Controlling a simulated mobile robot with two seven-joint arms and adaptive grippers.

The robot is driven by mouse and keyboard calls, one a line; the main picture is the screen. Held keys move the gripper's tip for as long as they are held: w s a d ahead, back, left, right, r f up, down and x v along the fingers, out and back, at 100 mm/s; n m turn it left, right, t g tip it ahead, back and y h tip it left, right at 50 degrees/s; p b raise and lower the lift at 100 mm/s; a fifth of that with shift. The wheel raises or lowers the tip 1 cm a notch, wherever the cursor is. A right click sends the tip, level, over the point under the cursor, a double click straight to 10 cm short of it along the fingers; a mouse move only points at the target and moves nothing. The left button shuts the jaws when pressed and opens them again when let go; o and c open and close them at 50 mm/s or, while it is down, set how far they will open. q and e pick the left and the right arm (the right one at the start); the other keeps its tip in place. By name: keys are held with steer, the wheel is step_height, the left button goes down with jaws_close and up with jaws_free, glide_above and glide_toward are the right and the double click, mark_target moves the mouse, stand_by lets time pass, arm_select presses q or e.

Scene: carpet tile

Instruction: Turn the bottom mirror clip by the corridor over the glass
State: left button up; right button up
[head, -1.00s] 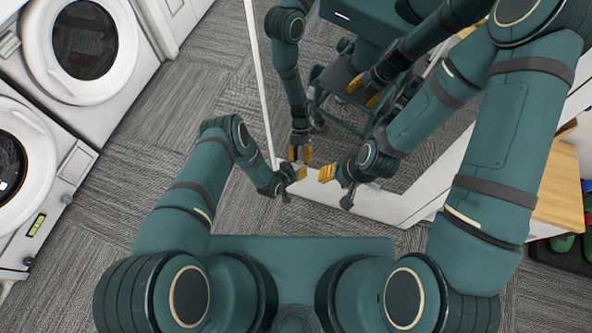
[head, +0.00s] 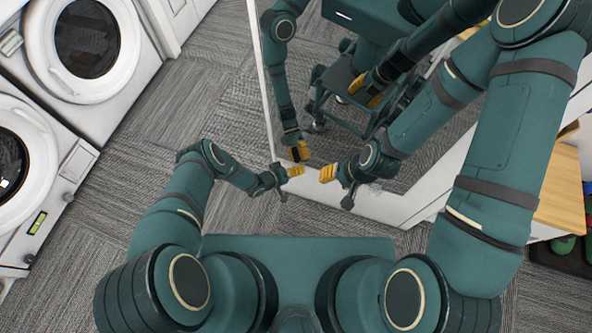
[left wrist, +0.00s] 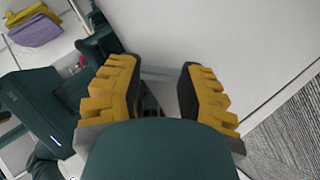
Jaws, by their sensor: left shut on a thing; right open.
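The mirror's glass (head: 425,165) has a white frame (head: 372,203) and reflects my arms. My left gripper (head: 303,171) is at the frame's lower left part in the head view. In the left wrist view its yellow fingers (left wrist: 158,78) stand either side of a small pale piece (left wrist: 160,74), which seems to be the bottom mirror clip. The gripper is shut on it; its exact turn relative to the glass is unclear. In the head view the fingers hide the clip. My right gripper (head: 322,174) is open close by, in front of the frame, pointing left.
Two white front-loading machines (head: 88,45) stand at the left. Grey carpet (head: 140,130) lies open between them and the mirror. A wooden-topped unit (head: 560,190) stands at the right. Purple and yellow folded cloths (left wrist: 33,28) show in the left wrist view.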

arm_select(q)
steer(key=shift+w, duration=0.1)
stand_by(0.3)
steer(key=o, duration=1.2)
steer(key=v, duration=1.2)
steer(key=shift+a+f, duration=0.15)
